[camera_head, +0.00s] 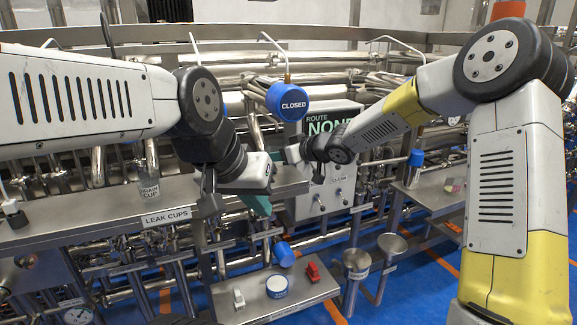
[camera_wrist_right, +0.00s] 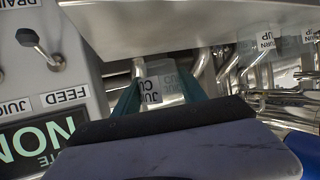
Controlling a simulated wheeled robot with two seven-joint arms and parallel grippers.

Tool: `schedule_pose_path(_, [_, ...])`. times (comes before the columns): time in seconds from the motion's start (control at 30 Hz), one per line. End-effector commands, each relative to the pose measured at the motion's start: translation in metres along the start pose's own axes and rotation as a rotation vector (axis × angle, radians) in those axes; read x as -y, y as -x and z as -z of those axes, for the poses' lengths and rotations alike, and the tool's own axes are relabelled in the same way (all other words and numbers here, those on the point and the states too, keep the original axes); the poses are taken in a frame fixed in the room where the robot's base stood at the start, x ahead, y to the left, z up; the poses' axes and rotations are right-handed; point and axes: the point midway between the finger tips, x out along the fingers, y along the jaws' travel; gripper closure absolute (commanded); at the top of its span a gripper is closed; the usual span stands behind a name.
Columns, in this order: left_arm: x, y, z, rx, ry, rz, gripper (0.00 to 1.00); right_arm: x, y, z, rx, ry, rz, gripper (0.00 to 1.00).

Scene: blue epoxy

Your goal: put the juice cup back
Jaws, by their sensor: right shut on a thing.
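My right gripper (camera_wrist_right: 158,92) has its teal fingers on either side of the juice cup (camera_wrist_right: 151,91) and is shut on it. The cup's label reads upside down in the right wrist view. In the head view I cannot make out the cup; the grippers cover that area. My right arm's wrist ends near the control panel. My left gripper (camera_head: 258,205) hangs close by, its teal fingers pointing down past the end of the leak cups shelf (camera_head: 85,222). I cannot tell its opening. The drain cup (camera_head: 150,190) stands on that shelf.
The control panel (camera_head: 344,180) with switches stands behind the grippers, below a blue CLOSED valve disc (camera_head: 287,102). Steel pipes crowd the background. Two funnels stand right.

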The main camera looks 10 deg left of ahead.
Motion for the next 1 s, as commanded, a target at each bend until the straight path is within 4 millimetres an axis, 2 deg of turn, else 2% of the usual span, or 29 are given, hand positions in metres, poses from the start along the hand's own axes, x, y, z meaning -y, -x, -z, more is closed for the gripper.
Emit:
schedule_pose_path(0.2, [0.0,0.0,0.0,0.0,0.0,0.0,1.0,0.001,-0.011,-0.028,0.003,-0.002,0.001,0.92])
schedule_pose_path(0.63, [0.0,0.0,0.0,0.0,0.0,0.0,1.0,0.0,-0.013,-0.034,0.001,-0.001,0.0,0.92])
schedule_pose_path(0.67, [0.0,0.0,0.0,0.0,0.0,0.0,1.0,-0.001,-0.014,-0.035,0.001,-0.001,0.0,0.49])
schedule_pose_path(0.77, [0.0,0.0,0.0,0.0,0.0,0.0,1.0,-0.001,-0.013,-0.034,0.001,-0.001,0.0,0.29])
schedule_pose_path(1.0, [0.0,0.0,0.0,0.0,0.0,0.0,1.0,-0.001,-0.013,-0.034,0.001,-0.001,0.0,0.29])
